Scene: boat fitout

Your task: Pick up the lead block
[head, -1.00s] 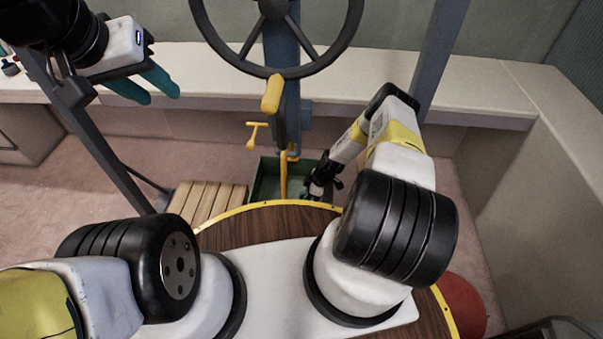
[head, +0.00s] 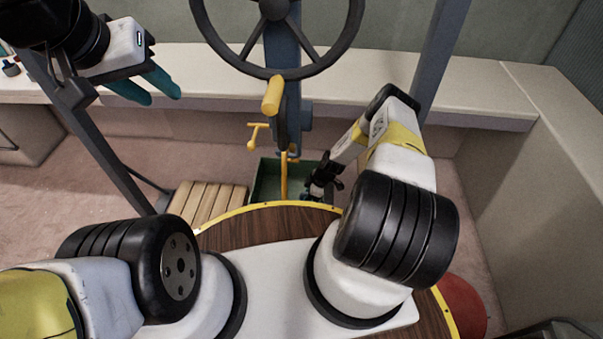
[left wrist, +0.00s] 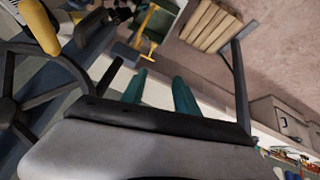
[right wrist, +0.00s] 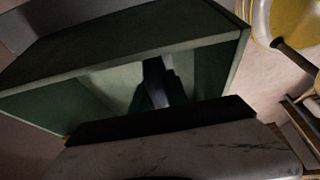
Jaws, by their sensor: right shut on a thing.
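My left gripper (head: 150,90) hangs at the upper left with its two teal fingers apart and nothing between them. Its fingers also show in the left wrist view (left wrist: 165,93). My right gripper (head: 314,192) reaches down at the right side of the dark green bin (head: 262,182), partly hidden behind the round table edge. In the right wrist view its dark jaws (right wrist: 154,88) are inside or over the bin, shut on a small dark grey thing, which looks like the lead block. The block's outline is too dark and covered to see clearly.
A yellow-handled lever (head: 272,95) and a steering wheel (head: 278,65) on a blue post stand behind the bin. A slatted wooden crate (head: 207,200) is left of it. The round wooden table (head: 270,222) is in front. A long pale bench (head: 480,90) runs behind.

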